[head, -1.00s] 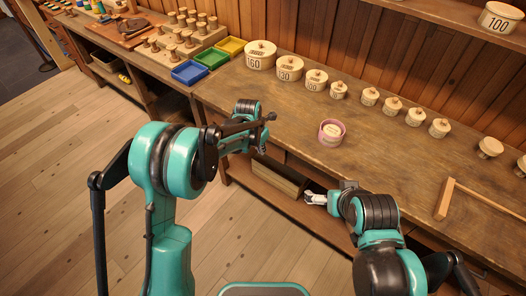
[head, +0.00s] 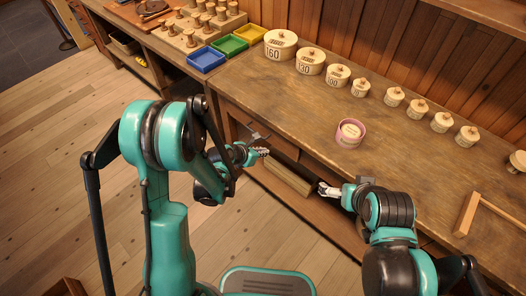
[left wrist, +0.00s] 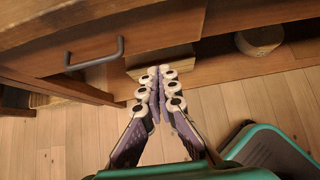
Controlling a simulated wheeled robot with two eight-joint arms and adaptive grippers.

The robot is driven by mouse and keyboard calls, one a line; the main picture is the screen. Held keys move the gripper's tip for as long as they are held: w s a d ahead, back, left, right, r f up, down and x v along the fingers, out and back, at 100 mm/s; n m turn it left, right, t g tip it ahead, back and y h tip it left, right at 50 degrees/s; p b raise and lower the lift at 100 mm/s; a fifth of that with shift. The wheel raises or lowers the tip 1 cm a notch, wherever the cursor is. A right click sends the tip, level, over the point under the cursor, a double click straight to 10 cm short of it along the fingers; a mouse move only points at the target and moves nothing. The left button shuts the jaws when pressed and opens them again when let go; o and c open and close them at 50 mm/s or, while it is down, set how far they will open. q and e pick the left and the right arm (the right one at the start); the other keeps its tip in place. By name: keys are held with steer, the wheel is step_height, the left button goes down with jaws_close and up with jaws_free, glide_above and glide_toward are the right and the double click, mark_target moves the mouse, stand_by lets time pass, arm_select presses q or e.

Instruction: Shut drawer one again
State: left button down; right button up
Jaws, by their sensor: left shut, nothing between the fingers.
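A wooden drawer front (head: 236,117) is under the near edge of the workbench, partly hidden by my left arm. In the left wrist view the drawer front (left wrist: 60,58) carries a dark bar handle (left wrist: 95,54). I cannot tell how far the drawer stands out. My left gripper (head: 264,151) is shut and empty, just in front of the bench beside the handle. In the left wrist view its fingertips (left wrist: 160,71) are together, to the right of the handle and apart from it. My right gripper (head: 322,188) is at the bench front farther right; its jaws are unclear.
Several lidded round boxes line the back. Blue (head: 207,60), green and yellow trays sit at the left. A shelf (head: 290,178) runs below the bench. Open floor lies left.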

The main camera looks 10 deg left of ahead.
mark_target(282, 141)
arm_select(q)
steer(key=x, duration=0.3)
steer(key=r+b+x, duration=0.1)
steer(key=x, duration=0.2)
steer(key=w+b+x, duration=0.1)
steer(key=x, duration=0.1)
steer(key=shift+w+d, duration=0.35)
steer(key=shift+d, duration=0.2)
steer(key=shift+w+d+b, duration=0.25)
steer(key=shift+w+b, duration=0.1)
steer(key=shift+w+d+r, duration=0.15)
steer(key=shift+w+d, duration=0.55)
steer(key=shift+w, duration=0.25)
steer(key=shift+r, duration=0.1)
steer(key=shift+a, duration=0.1)
